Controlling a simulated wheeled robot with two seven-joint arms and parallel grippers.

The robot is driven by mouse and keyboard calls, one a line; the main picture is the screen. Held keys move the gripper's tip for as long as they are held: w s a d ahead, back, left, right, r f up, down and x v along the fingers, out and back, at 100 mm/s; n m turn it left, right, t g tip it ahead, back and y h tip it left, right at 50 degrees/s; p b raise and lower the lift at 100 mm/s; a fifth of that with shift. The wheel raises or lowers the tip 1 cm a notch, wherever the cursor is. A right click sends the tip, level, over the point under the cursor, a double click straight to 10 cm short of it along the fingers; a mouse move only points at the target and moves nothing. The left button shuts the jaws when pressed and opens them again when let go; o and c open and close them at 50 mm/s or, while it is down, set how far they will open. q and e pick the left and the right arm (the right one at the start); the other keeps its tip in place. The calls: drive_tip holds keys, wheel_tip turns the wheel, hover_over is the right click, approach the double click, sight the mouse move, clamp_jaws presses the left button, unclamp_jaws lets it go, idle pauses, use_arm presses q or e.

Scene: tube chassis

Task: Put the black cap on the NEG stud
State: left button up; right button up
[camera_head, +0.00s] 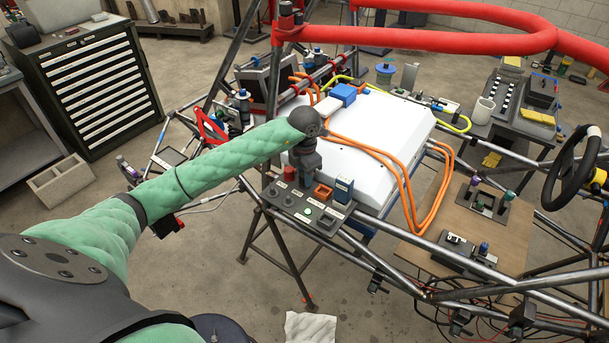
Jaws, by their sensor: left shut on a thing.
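My left gripper (304,178) points down over the back part of a small dark grey panel (330,225) on the near edge of the chassis. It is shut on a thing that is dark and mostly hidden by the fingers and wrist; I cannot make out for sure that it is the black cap. A red cap (290,173) stands just left of the fingers. Small dark round parts (272,191) sit at the panel's left front. The labels are too small to read, so I cannot tell which stud is NEG. My right gripper is not in view.
A green button (308,211) is on the panel. A white battery cover (365,135) with orange cables (405,185) lies behind. Red and grey tubes (430,40) frame the chassis.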

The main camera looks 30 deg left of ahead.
use_arm(q)
drive_tip(key=shift+b, duration=0.35)
idle(0.4)
drive_tip(key=shift+f+b, duration=0.5)
drive_tip(key=shift+f, duration=0.15)
drive_tip(key=o, duration=0.7)
drive_tip(key=shift+c, duration=0.2)
drive_tip(key=shift+r+p, duration=1.6)
drive_tip(key=shift+r, duration=4)
drive_tip(key=shift+f, duration=0.1)
